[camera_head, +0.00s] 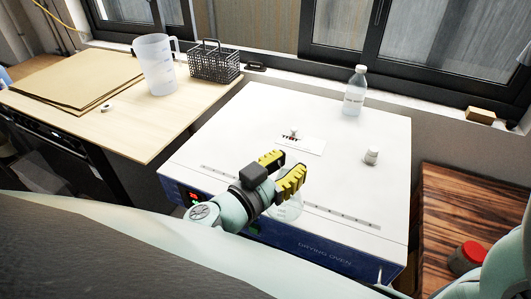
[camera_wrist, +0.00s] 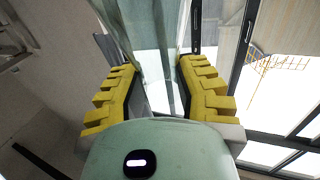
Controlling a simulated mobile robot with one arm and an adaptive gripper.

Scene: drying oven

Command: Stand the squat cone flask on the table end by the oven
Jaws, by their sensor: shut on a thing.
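The clear glass squat cone flask (camera_head: 287,209) shows below my gripper (camera_head: 289,168) in the head view, at the front edge of the drying oven's white top. My gripper's yellow fingers are shut on it and hide its upper part. In the wrist view the glass of the flask (camera_wrist: 155,32) shows between the two fingers of my gripper (camera_wrist: 157,72). I cannot tell whether its base touches the oven top. The drying oven (camera_head: 225,130) stands right of the pale wooden table (camera_head: 122,124). The table's end by the oven is bare.
On the table are a plastic jug (camera_head: 155,68), a black wire basket (camera_head: 214,65) and brown boards (camera_head: 75,80). On the oven are a bottle (camera_head: 354,95), a small white jar (camera_head: 371,156) and a paper label (camera_head: 300,143). A red-capped container (camera_head: 467,257) stands at right.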

